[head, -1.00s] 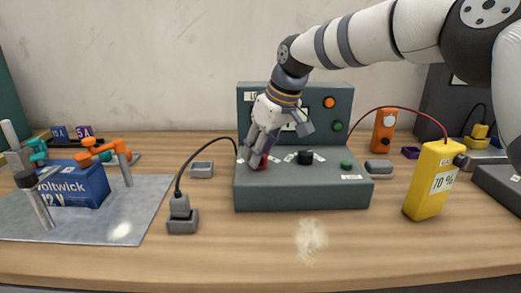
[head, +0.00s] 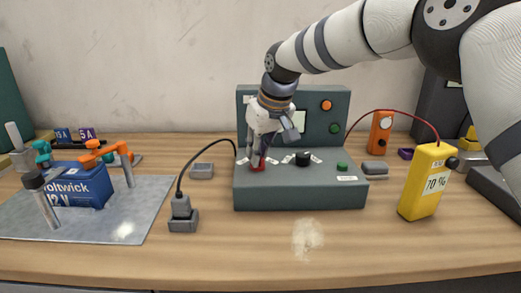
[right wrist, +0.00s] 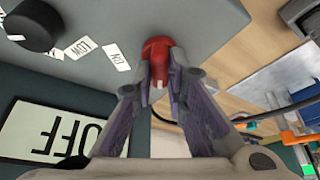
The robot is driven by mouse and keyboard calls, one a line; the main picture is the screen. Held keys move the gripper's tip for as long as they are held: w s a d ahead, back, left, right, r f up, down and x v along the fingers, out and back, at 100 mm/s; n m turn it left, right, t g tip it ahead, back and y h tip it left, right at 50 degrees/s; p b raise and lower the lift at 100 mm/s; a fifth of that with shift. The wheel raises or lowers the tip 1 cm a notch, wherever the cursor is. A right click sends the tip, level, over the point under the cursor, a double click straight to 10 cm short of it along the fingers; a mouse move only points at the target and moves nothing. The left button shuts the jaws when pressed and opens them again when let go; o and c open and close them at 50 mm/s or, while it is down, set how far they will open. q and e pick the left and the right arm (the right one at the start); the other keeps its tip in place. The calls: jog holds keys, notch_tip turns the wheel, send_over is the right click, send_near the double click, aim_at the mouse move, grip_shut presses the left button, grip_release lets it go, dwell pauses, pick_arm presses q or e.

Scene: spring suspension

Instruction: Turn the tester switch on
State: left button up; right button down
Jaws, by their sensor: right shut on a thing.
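The tester (head: 300,195) is a dark green console with a low front deck and an upright back panel. Its red switch (head: 257,168) is at the left of the deck, and it also shows in the right wrist view (right wrist: 157,50). My right gripper (head: 258,160) comes down from above and is shut on the red switch, its fingertips on either side of it. In the right wrist view the tester's display (right wrist: 55,132) reads OFF, upside down. Labels reading ON and LOW lie beside the switch. My left gripper is not in view.
A black knob (head: 303,159) and a green button (head: 342,167) are on the deck. A yellow meter (head: 427,182) stands at right. A blue battery (head: 85,187) and clamps are on a grey mat at left. A cabled grey plug (head: 182,212) stands left of the tester. The front table is mostly clear.

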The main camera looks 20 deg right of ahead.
jog(key=shift+a+r+m+h, duration=0.15)
jog(key=shift+m+h, duration=0.25)
jog(key=shift+m, duration=0.5)
jog(key=shift+m+h, duration=0.4)
jog(key=shift+m, duration=0.6)
jog(key=shift+f+m+h, duration=0.25)
jog(key=shift+m+h, duration=0.15)
jog(key=shift+m, duration=0.5)
jog(key=shift+f+m, duration=0.15)
jog(key=shift+m, duration=0.75)
jog(key=m+b, duration=0.1)
jog(key=m+g+h, duration=0.1)
jog(key=m, duration=0.1)
jog(key=shift+w+a+f+m+h+b, duration=0.15)
jog(key=shift+m+h+b, duration=0.15)
jog(key=shift+b, duration=0.05)
jog(key=m+b, duration=0.1)
jog(key=m, duration=0.1)
jog(key=shift+m+g+h+b, duration=0.3)
jog(key=shift+m+g+h, duration=0.1)
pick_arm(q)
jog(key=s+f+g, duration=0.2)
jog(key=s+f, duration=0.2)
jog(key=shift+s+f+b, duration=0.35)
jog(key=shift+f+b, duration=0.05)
pick_arm(e)
jog(key=shift+r+m+g, duration=0.2)
jog(key=shift+m+g, duration=0.1)
jog(key=shift+m, duration=0.4)
